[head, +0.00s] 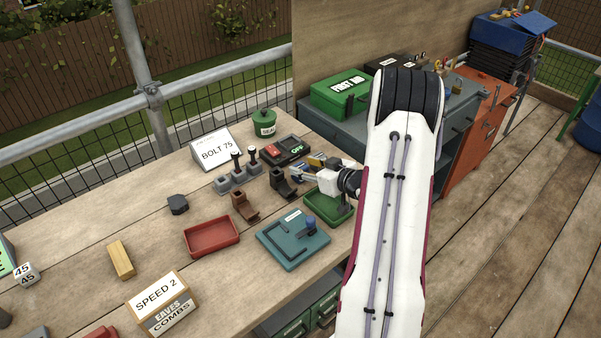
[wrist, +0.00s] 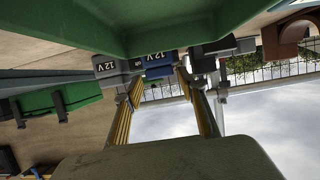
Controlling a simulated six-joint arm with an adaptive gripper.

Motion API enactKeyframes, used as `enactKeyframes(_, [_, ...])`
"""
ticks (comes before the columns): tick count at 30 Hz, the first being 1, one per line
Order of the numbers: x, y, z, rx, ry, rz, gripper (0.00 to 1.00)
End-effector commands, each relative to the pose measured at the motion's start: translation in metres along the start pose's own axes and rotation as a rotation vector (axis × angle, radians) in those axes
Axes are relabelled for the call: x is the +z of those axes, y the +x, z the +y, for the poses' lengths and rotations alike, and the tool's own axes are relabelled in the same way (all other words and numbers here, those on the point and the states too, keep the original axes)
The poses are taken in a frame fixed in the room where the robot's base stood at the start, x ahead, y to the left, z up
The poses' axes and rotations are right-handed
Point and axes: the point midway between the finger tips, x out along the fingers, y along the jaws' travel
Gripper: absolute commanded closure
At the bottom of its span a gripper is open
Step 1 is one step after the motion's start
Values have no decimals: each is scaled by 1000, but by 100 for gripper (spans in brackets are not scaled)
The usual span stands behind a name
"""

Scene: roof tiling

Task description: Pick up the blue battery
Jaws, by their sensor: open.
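The blue battery (wrist: 160,68), marked 12 V, shows in the wrist view between the tips of my two fingers. In the head view a small blue patch (head: 299,168) by the fingertips may be it, mostly hidden. My gripper (wrist: 161,82) is open, with one finger on each side of the battery in the picture; I cannot tell whether they touch it. A grey battery (wrist: 110,65) marked 12 V stands beside the blue one. In the head view my gripper (head: 293,174) reaches left over the bench's back part.
A green tray (head: 328,208) lies just below my gripper and fills the top of the wrist view (wrist: 160,30).

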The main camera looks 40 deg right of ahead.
Motion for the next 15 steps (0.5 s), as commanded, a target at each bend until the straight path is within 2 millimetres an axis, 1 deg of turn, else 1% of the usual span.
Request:
enactKeyframes(1, [5, 6, -3, -5, 3, -6, 60])
enactKeyframes(5, [7, 11, -4, -5, 6, -9, 60])
enactKeyframes(15, [9, 12, -5, -8, 8, -13, 60])
